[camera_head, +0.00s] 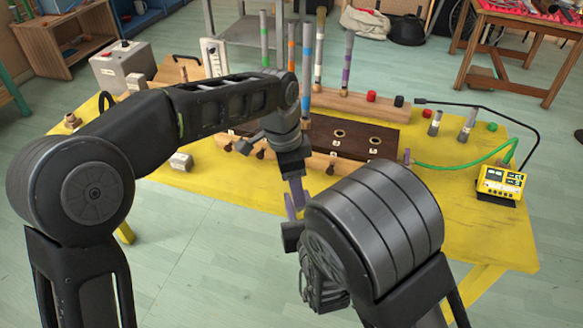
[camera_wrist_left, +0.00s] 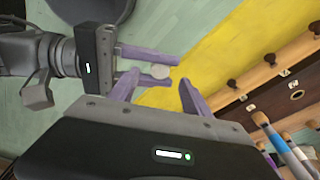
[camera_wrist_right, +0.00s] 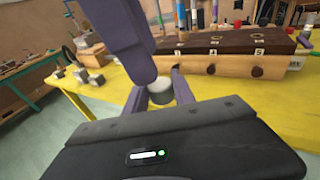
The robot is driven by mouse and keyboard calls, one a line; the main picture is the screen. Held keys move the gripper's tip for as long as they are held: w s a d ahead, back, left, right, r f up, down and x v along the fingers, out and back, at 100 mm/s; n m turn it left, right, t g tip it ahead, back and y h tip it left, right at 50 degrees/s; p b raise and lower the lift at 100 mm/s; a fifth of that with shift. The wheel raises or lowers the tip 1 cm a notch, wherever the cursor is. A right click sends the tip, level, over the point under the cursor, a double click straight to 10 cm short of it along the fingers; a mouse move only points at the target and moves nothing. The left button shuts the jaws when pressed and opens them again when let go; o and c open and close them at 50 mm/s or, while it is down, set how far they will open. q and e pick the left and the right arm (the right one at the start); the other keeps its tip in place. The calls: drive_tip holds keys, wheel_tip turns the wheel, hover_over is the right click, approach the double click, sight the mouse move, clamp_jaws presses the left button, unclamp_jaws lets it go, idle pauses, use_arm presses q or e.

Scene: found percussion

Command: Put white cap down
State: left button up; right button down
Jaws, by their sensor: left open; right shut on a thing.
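The white cap (camera_wrist_right: 184,91) is a small pale round piece between the fingers of my right gripper (camera_wrist_right: 160,92). It also shows at those fingertips in the left wrist view (camera_wrist_left: 160,72). My right gripper is shut on it and holds it in front of the table. My left gripper (camera_wrist_left: 155,90) is open, with its purple fingers spread close to the cap and to the right gripper's fingers. I cannot tell whether the left fingers touch the cap. In the head view my left gripper (camera_head: 295,198) is just above the right one, and the right arm hides the cap.
The yellow table (camera_head: 455,225) carries a dark board with holes (camera_head: 360,138), a wooden rack of upright tubes (camera_head: 350,103) and a yellow meter (camera_head: 501,184) with cables. A grey block (camera_head: 181,161) lies on the left. The table's front left stretch is mostly bare.

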use_arm(q)
drive_tip(key=shift+d+f, duration=0.15)
drive_tip(key=shift+f, duration=1)
drive_tip(key=shift+d+f, duration=0.15)
drive_tip(key=shift+f, duration=0.95)
clamp_jaws()
use_arm(e)
drive_tip(key=c, duration=1)
unclamp_jaws()
drive_tip(key=shift+o, duration=0.2)
